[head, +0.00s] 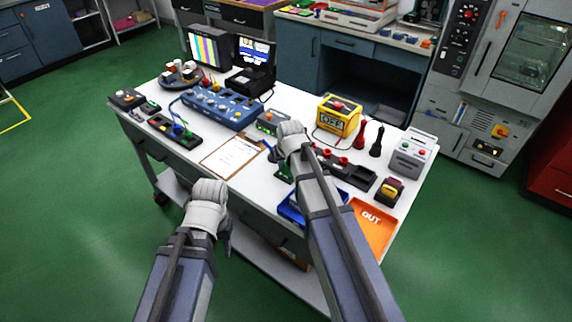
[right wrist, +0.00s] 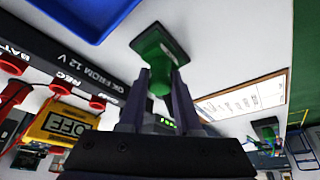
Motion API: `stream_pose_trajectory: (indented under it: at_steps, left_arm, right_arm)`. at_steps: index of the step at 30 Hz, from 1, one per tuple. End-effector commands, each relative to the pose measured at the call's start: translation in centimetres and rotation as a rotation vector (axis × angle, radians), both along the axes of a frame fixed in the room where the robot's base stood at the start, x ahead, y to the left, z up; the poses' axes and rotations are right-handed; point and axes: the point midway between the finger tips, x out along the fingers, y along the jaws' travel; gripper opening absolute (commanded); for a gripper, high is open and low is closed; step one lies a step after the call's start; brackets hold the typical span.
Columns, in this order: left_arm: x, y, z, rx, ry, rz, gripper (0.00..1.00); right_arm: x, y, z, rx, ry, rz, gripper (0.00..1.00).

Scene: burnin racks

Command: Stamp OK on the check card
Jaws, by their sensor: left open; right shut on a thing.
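The check card (head: 231,156) is a white sheet on a brown clipboard, lying on the white bench; it also shows in the right wrist view (right wrist: 255,97). My right gripper (right wrist: 162,92) is shut on a green stamp (right wrist: 158,48), gripping its handle. In the head view the stamp (head: 285,173) hangs just right of the clipboard, apart from the card. I cannot tell how high it is. My left gripper (head: 228,236) is open and empty in front of the bench's near edge, below the clipboard; its fingers are mostly hidden.
A blue tray (head: 291,212) and an orange OUT tray (head: 372,228) lie at the near right. A yellow meter (head: 338,117) and red and black probes stand behind. A blue instrument box (head: 217,109) and small boards occupy the left.

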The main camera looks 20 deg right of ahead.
Motion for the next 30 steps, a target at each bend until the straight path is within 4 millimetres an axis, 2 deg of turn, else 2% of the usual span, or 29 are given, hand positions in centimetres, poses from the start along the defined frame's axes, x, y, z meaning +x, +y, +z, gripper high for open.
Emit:
stream_pose_trajectory:
  at_steps: [8, 30]
  left_arm:
    - [0.0, 0.0, 0.4, 0.000, 0.000, 0.000, 0.50]
    - [0.0, 0.0, 6.0, 0.000, 0.000, 0.000, 0.50]
  right_arm:
    - [-0.1, 0.0, 0.3, 0.001, 0.005, 0.000, 0.00]
    - [-0.1, 0.0, 6.0, 0.000, 0.002, 0.000, 0.00]
